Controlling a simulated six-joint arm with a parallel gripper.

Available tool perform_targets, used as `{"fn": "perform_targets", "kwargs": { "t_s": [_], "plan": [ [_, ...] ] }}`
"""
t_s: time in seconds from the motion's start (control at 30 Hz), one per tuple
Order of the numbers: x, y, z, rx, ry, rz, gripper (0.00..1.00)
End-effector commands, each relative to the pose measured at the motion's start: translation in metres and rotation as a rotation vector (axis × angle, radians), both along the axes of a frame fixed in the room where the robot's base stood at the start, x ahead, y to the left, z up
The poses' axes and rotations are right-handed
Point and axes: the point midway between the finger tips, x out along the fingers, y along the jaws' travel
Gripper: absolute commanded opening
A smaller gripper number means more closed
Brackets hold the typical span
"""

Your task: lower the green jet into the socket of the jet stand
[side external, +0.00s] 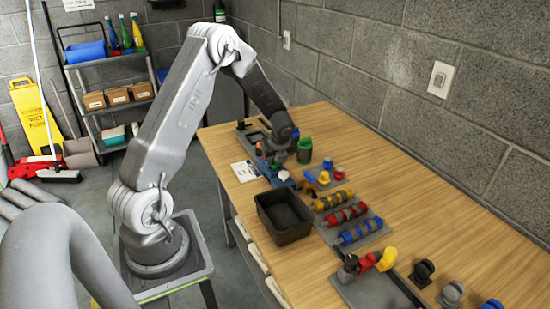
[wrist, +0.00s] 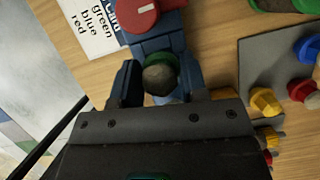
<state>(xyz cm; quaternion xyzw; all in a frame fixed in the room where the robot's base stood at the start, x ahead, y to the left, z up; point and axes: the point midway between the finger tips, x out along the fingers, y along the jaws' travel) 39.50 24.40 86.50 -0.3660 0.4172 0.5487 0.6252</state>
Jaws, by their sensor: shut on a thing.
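My gripper (wrist: 160,88) is shut on the green jet (wrist: 172,60), which shows in the wrist view as a dark grey rounded end with a green rim between the two fingers. The blue jet stand (wrist: 160,43) lies right behind and around the jet in that view, with a round red part (wrist: 137,14) on it. In the side external view my gripper (side external: 277,160) is low over the blue stand (side external: 284,179). The socket is hidden, and I cannot tell whether the jet touches it or is inside.
A printed card (wrist: 98,28) listing colours lies beside the stand. A green jar (side external: 304,150) stands close to my gripper on the right. A black bin (side external: 262,210), a grey pad with coloured knobs (wrist: 252,60) and striped rollers (side external: 344,217) are nearer the camera.

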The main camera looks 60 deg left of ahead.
Motion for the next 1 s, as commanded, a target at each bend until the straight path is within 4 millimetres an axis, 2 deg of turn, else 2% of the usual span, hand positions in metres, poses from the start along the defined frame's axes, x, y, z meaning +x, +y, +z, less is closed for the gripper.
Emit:
{"fn": "perform_targets", "kwargs": {
  "t_s": [0.73, 0.77, 1.0],
  "plan": [
    [0.0, 0.0, -0.011, 0.0, -0.001, 0.0, 0.17],
    [0.0, 0.0, -0.011, 0.0, -0.001, 0.0, 0.43],
    [0.0, 0.0, -0.01, 0.0, -0.001, 0.0, 0.66]
  ]
}}
